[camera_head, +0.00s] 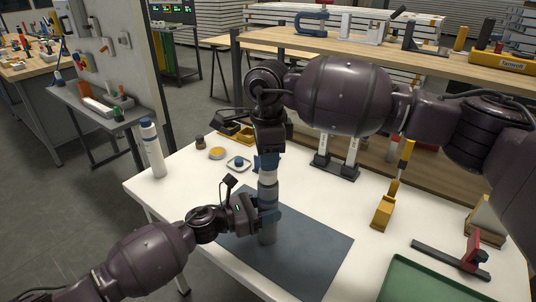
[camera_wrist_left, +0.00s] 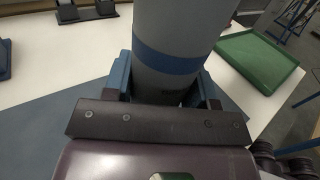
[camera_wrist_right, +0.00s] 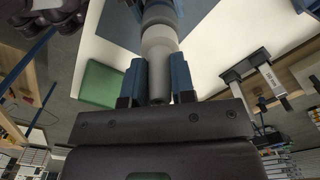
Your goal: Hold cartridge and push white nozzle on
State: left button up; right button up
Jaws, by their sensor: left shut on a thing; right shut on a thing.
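The cartridge (camera_head: 268,231) is a grey cylinder with a blue band, standing upright on the dark mat. It fills the middle of the left wrist view (camera_wrist_left: 175,25). My left gripper (camera_head: 266,212) is shut around its body from the side. The white nozzle (camera_wrist_right: 158,50) looks light grey and stepped, narrowing toward the camera in the right wrist view. My right gripper (camera_wrist_right: 155,85) is shut on its narrow part from above. In the head view the nozzle is mostly hidden by my right gripper, in line above the cartridge. I cannot tell how far it is seated.
The dark mat (camera_head: 315,255) lies on the white table. A green tray (camera_head: 425,282), a red-and-black tool (camera_head: 452,258) and a yellow-handled tool (camera_head: 385,207) are at right. A white bottle (camera_head: 152,150) stands at the left edge. A black stand (camera_head: 336,167) is behind.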

jog(key=shift+f, duration=0.55)
jog(key=o, duration=1)
notch_tip(320, 180, up, 12)
dwell(0.3)
pick_arm(q)
jog(key=o, duration=1.3)
jog(key=shift+a, duration=0.15)
